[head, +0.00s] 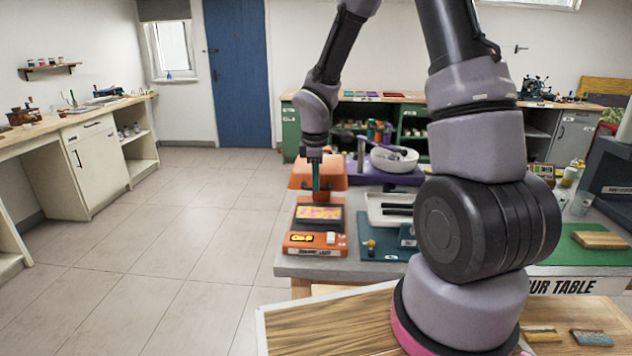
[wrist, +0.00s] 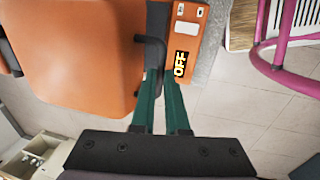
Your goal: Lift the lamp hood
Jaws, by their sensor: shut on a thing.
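The orange lamp hood (head: 300,176) stands raised at the back of its orange base (head: 317,243), which bears a dark bed with a yellow and pink sheet (head: 319,213). In the wrist view the hood (wrist: 75,55) fills the left, and the base (wrist: 183,12) with a lit "OFF" display lies right of it. My gripper (head: 316,188) reaches down at the hood's front. In the wrist view its green fingers (wrist: 160,78) are shut at the black handle (wrist: 150,50) on the hood's edge. The fingertips' exact contact is partly hidden.
A teal board (head: 383,248) and a white tray (head: 388,208) are right of the lamp on the grey table. A white bowl (head: 394,159) on a purple stand is behind them. My arm hides part of the table. Open tiled floor (head: 190,240) lies to the left.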

